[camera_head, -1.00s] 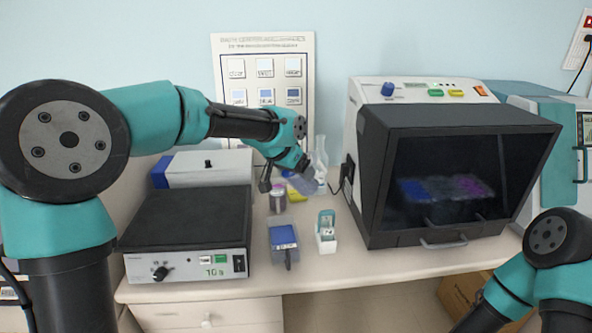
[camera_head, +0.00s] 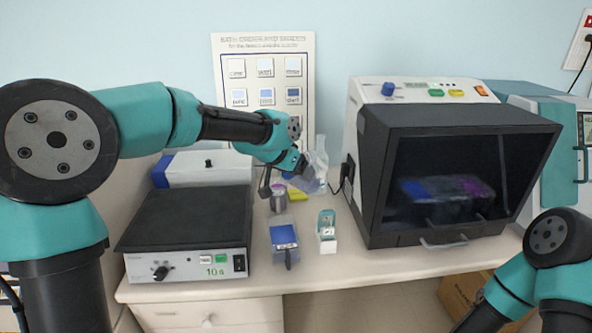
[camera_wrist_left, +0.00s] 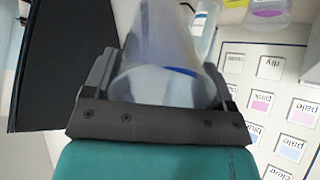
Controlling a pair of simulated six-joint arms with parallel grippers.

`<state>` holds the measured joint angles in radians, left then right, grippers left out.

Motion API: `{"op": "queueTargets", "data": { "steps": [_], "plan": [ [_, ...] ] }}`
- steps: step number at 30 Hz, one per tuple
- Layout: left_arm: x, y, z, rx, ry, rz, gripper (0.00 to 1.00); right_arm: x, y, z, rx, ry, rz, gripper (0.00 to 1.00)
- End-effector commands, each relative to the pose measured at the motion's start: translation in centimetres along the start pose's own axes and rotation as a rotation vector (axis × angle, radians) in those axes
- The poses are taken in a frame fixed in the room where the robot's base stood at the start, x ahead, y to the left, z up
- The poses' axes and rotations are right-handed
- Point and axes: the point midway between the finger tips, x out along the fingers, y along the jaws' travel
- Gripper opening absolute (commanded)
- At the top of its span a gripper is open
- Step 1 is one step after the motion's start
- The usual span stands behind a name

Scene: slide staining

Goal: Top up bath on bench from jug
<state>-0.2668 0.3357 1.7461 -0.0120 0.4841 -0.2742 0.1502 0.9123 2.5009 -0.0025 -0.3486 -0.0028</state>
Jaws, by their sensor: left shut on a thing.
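A clear jug (camera_head: 318,183) is held by my left gripper (camera_head: 304,168) above the back of the bench. In the left wrist view the translucent jug (camera_wrist_left: 160,50) lies between the fingers of my left gripper (camera_wrist_left: 160,82), with a blue line across its wall. The gripper is shut on it. A small bath with blue contents (camera_head: 284,236) sits on the bench in front of the jug, apart from it. My right gripper is out of view; only part of its arm shows at lower right.
A black-topped heater (camera_head: 188,220) stands left of the bath. A small white and teal slide box (camera_head: 327,231) stands close on its right. A purple-topped jar (camera_head: 278,198) and a yellow item (camera_head: 298,194) are behind. A dark-windowed cabinet (camera_head: 440,170) fills the right.

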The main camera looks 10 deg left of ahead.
Motion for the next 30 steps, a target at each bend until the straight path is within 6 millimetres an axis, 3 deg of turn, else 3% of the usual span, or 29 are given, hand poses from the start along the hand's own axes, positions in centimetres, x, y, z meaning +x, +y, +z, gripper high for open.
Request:
{"op": "queueTargets", "data": {
  "steps": [9, 30],
  "plan": [
    [0.01, -0.12, 0.17, -0.004, 0.096, 0.022, 0.44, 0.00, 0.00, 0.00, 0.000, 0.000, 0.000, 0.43],
    [0.01, -0.09, 0.18, -0.003, 0.099, 0.024, 0.44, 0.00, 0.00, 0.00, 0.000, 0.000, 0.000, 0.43]
  ]
}}
